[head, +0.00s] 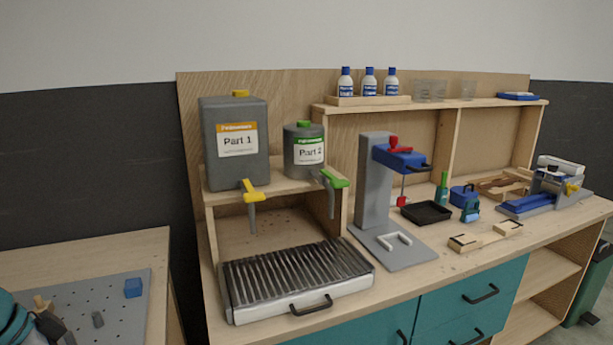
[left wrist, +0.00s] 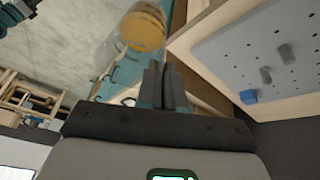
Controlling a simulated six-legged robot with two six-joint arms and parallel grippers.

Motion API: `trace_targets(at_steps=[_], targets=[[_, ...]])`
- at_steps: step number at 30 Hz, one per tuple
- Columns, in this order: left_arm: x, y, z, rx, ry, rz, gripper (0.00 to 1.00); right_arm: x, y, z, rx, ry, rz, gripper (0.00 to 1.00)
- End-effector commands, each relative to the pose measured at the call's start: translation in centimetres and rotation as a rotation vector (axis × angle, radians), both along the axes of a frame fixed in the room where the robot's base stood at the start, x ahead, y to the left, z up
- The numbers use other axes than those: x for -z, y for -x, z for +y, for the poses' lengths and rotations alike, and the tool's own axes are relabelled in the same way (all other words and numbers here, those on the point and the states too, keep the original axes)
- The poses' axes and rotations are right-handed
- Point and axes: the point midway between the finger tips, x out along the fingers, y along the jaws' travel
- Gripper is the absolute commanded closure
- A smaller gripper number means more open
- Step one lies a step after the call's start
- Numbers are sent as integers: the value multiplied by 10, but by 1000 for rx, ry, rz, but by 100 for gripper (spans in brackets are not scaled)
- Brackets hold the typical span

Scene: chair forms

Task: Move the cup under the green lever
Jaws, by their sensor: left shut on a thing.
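The green lever (head: 334,180) is on the spout of the smaller grey dispenser (head: 304,150), which stands on a wooden shelf above a slatted drip tray (head: 296,276). The space under this lever is empty. My left gripper (left wrist: 166,68) shows in the left wrist view with its fingers nearly together, shut on the clear cup (left wrist: 143,29). The cup has an amber layer and extends past the fingertips; where the fingers touch its wall is hard to see. My right gripper is not in view.
A larger dispenser (head: 234,143) with a yellow lever (head: 252,189) stands left of the smaller one. A blue and red press (head: 378,180) stands to the right. A pegboard (head: 75,300) with a blue block (head: 132,288) lies on the left table.

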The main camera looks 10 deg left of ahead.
Motion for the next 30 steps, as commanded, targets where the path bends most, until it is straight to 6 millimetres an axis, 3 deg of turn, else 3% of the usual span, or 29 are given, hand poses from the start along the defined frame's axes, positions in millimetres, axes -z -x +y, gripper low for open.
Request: trace_targets(at_steps=[5, 14, 18, 22, 25, 30], targets=[[-2, -11, -14, 49, 1, -1, 100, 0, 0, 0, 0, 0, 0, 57], [18, -45, -81, 273, 3, 3, 100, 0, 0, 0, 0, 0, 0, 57], [43, -61, -122, 381, 4, 5, 100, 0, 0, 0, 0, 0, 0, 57], [74, -78, -166, 383, 3, 4, 100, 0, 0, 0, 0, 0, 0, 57], [100, -92, -199, 296, 2, 5, 100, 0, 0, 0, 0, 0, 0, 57], [122, -110, -223, 90, -1, 0, 100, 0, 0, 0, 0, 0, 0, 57]])
